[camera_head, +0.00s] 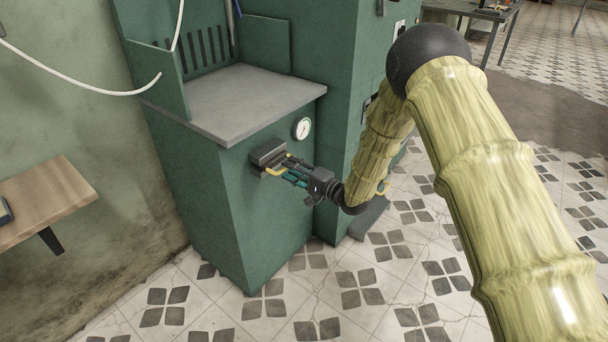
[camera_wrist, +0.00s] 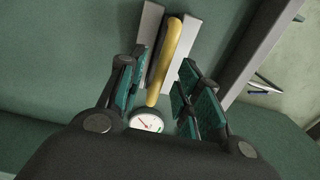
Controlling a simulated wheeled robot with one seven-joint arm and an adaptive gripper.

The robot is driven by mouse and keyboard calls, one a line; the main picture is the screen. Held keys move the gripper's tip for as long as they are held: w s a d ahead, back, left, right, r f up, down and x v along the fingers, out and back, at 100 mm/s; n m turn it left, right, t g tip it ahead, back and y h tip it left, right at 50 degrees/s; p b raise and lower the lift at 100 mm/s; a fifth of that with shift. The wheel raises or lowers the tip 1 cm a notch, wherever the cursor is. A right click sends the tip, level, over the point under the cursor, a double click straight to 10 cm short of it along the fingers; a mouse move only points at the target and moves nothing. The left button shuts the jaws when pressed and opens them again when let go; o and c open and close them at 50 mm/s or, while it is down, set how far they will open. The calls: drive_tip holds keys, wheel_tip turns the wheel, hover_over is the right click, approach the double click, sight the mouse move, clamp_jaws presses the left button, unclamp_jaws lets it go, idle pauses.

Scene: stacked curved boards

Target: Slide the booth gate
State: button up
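The green booth (camera_head: 225,185) has a grey counter on top. A dark grey handle block (camera_head: 267,153) with a yellow handle (camera_head: 272,171) is on its front face, below the counter edge. In the wrist view the yellow handle (camera_wrist: 172,50) runs lengthwise between my fingers, with the grey block (camera_wrist: 152,28) behind it. My gripper (camera_head: 286,170) is open at the handle; it also shows in the wrist view (camera_wrist: 164,64). A gap shows on the right finger's side; contact on the left cannot be told. Which panel is the gate is not clear.
A round white gauge (camera_head: 302,128) is on the booth front near the handle and shows low in the wrist view (camera_wrist: 147,122). A taller green cabinet (camera_head: 335,60) adjoins on the right. A wooden shelf (camera_head: 45,200) is at left. The tiled floor in front is clear.

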drive_tip(key=shift+p+v, duration=1.1)
drive_tip(key=shift+v, duration=1.85)
drive_tip(key=s+d+f+h, duration=0.3)
drive_tip(key=s+d+f, duration=0.15)
drive_tip(key=f, duration=0.35)
drive_tip(key=s+d+f+h, duration=0.3)
drive_tip(key=s+d+f, duration=0.1)
drive_tip(key=s+f, duration=0.25)
drive_tip(key=s+d+f+n+g+h, duration=0.2)
drive_tip(key=s+d+f+h, duration=0.15)
drive_tip(key=s+f, duration=0.4)
drive_tip(key=s+d+f+n+g+h, duration=0.1)
drive_tip(key=s+d+f+g+h, duration=0.25)
drive_tip(key=s, duration=0.75)
drive_tip(key=s+d+n+g+h, duration=0.1)
drive_tip(key=s+d+n+g, duration=0.3)
drive_tip(key=s, duration=0.8)
drive_tip(key=s+d+g, duration=0.1)
drive_tip(key=s+d, duration=0.4)
drive_tip(key=s, duration=0.7)
wheel_tip(320, 180, up, 12)
drive_tip(key=p, duration=1.3)
drive_tip(key=shift+w+h, duration=0.25)
drive_tip(key=shift+h, duration=0.05)
drive_tip(key=shift+r, duration=0.1)
